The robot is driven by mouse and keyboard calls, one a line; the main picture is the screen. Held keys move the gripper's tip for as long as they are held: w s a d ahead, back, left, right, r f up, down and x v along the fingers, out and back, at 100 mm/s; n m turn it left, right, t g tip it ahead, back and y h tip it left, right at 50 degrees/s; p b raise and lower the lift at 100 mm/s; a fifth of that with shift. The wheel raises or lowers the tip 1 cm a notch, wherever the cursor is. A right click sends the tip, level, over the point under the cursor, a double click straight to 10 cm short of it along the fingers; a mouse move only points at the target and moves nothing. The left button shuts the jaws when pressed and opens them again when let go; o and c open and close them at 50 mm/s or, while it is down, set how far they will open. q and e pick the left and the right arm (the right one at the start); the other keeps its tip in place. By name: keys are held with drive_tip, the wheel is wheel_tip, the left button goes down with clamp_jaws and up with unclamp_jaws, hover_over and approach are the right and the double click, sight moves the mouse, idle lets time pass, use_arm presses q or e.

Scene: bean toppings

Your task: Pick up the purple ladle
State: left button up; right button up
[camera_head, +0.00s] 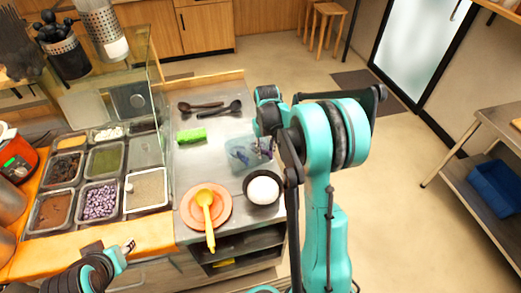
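A dark purple shape, which looks like the purple ladle (265,144), shows in and at the right edge of a translucent bluish container (236,160) on the steel counter. Its full outline is not clear. My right gripper (264,128) is just above and beside this container, pointing down at the end of the large teal arm. The arm covers much of it, so its fingers and any hold on the ladle cannot be made out. My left gripper (122,252) is at the lower left over the counter's front edge, apart from the ladle, with its fingers too small to read.
A yellow ladle (206,208) lies across orange-pink bowls (187,212). A dark bowl (248,199) with white contents stands beside them. Two dark spoons (201,106) and a green item (191,135) lie behind. Topping trays (48,211) and a glass guard (110,90) are at left.

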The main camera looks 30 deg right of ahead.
clamp_jaws()
